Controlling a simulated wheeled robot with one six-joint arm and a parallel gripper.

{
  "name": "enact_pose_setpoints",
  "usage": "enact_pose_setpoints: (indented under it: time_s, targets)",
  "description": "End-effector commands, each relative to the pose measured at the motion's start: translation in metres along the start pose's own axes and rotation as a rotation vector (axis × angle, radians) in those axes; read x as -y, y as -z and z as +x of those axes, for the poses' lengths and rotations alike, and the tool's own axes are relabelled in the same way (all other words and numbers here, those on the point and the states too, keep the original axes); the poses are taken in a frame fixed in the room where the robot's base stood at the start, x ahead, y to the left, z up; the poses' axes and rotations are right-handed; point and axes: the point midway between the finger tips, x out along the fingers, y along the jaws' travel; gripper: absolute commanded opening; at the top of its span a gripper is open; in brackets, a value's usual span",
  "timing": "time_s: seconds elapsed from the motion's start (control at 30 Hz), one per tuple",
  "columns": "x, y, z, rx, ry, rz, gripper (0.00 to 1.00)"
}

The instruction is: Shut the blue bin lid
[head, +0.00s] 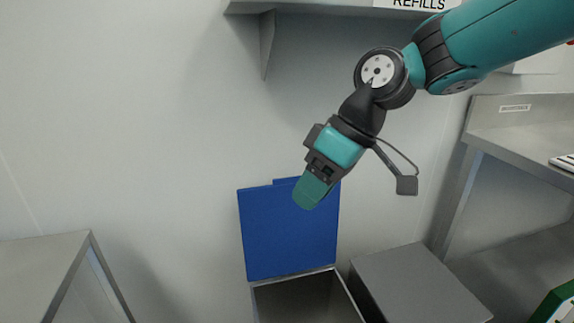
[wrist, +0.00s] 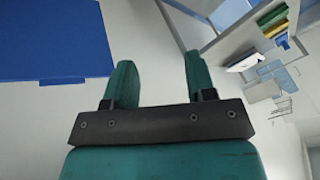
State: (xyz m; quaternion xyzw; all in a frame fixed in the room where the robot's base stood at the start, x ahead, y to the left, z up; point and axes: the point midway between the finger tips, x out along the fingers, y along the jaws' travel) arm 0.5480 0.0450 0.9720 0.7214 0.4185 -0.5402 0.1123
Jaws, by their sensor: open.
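The blue lid (head: 288,237) stands upright against the wall, raised at the back of the bin (head: 305,299). The bin is grey and open at the top; its lower part is cut off by the picture's edge. In the wrist view the blue lid (wrist: 55,38) fills the upper left, to the left of my gripper (wrist: 157,75). The two teal fingers are apart with nothing between them. I cannot tell how far the gripper is from the lid.
A grey closed box (head: 420,285) stands right of the bin. A grey table (head: 45,265) is at the left and a bench (head: 520,130) at the right. A shelf (head: 330,8) hangs above. The wrist view shows shelving with coloured items (wrist: 268,22).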

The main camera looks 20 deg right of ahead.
Motion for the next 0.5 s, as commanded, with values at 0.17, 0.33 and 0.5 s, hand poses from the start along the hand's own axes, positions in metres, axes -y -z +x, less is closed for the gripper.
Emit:
enact_pose_setpoints:
  time_s: [0.17, 0.33, 0.5]
  targets:
    - [-0.124, 0.059, -0.036, -0.141, 0.005, -0.172, 0.51]
    - [-0.218, 0.061, -0.055, -0.249, -0.026, -0.324, 0.51]
    - [-0.265, 0.048, -0.063, -0.301, -0.054, -0.409, 0.51]
